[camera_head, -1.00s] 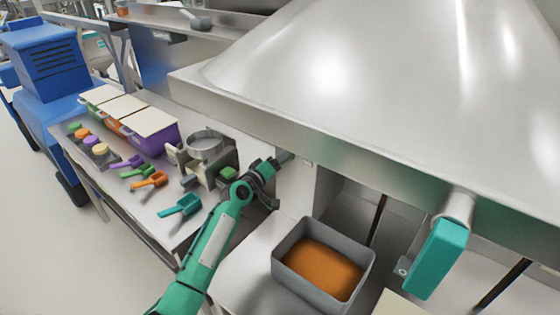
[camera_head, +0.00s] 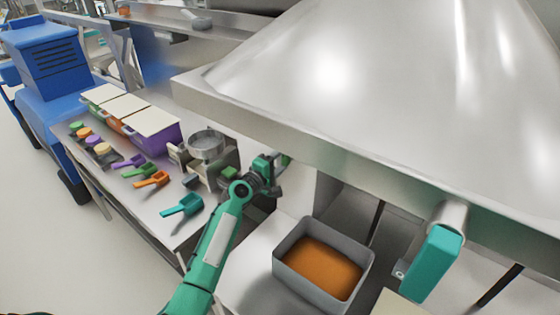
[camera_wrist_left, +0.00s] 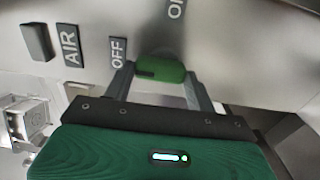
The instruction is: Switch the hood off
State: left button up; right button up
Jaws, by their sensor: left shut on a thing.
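The steel hood (camera_head: 330,75) fills the upper right of the head view. In the left wrist view, a green knob (camera_wrist_left: 160,70) sits on its grey panel (camera_wrist_left: 220,30), between an OFF label (camera_wrist_left: 118,52) and a partly cut-off ON label (camera_wrist_left: 177,9). The knob lies nearly level there, its dark mark at the end on the OFF side. My left gripper (camera_head: 281,161) is at the panel under the hood's front edge, shut on the knob with a finger at each end. My right gripper is not in view.
A dark knob (camera_wrist_left: 37,41) beside an AIR label (camera_wrist_left: 71,45) is left of the green one. Below the hood stands a grey bin (camera_head: 284,270) with orange contents. Scoops and lidded tubs (camera_head: 152,124) crowd the left table.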

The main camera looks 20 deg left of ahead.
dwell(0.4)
pick_arm(q)
jog(key=o, duration=1)
jog(key=b+v, duration=0.3)
jog(key=v, duration=1.1)
jog(key=shift+w, duration=0.1)
